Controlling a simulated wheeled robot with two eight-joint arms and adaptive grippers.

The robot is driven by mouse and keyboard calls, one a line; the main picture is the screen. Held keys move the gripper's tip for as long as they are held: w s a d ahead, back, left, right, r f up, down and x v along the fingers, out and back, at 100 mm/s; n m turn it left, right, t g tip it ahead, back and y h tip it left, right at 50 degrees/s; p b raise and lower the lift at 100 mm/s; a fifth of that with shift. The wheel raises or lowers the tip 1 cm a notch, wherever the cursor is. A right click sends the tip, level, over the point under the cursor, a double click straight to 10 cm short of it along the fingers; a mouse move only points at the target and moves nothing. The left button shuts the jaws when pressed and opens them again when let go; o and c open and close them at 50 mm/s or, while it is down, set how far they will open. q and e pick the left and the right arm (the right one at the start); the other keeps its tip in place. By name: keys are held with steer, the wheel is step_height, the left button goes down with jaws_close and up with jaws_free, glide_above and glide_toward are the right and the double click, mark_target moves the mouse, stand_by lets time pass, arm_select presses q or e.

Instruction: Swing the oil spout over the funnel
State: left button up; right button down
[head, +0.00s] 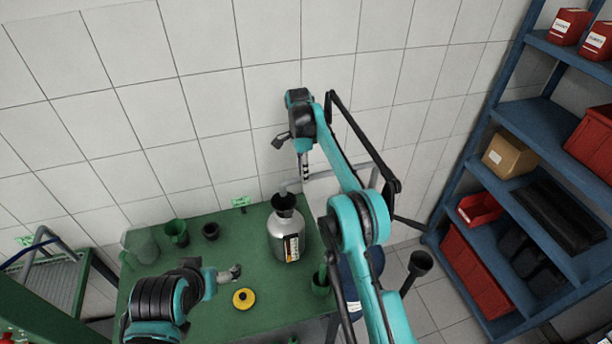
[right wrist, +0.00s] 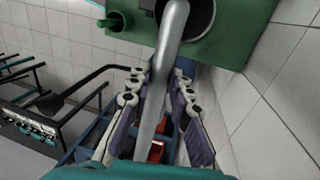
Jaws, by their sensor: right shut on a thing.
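The black funnel (head: 284,205) sits in the neck of a silver bottle (head: 283,238) on the green table. The grey oil spout (head: 283,188) shows as a short end at the funnel's mouth; whether it touches is unclear. In the right wrist view the spout (right wrist: 160,95) is a long silver tube running up beside a dark round opening (right wrist: 201,14). My right gripper (head: 305,174) is shut on the spout, its fingers on both sides of the tube (right wrist: 152,100). My left gripper (head: 232,273) is low over the table, left of the bottle, its fingers unclear.
A yellow ring-shaped part (head: 243,298) lies on the table (head: 200,312) near my left gripper. Green and dark cups (head: 176,232) stand at the back left. A blue shelf (head: 512,185) with red bins stands at right; a tiled wall is behind.

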steer(key=shift+w+d+r, duration=0.1)
steer(key=shift+w+r, duration=0.05)
steer(key=shift+w, duration=0.1)
stand_by(0.3)
steer(key=c, duration=1.4)
jaws_free()
steer(key=shift+c, duration=0.2)
steer(key=shift+o, duration=0.4)
steer(key=shift+w, duration=0.2)
steer(key=shift+s, duration=0.2)
steer(key=shift+s, duration=0.1)
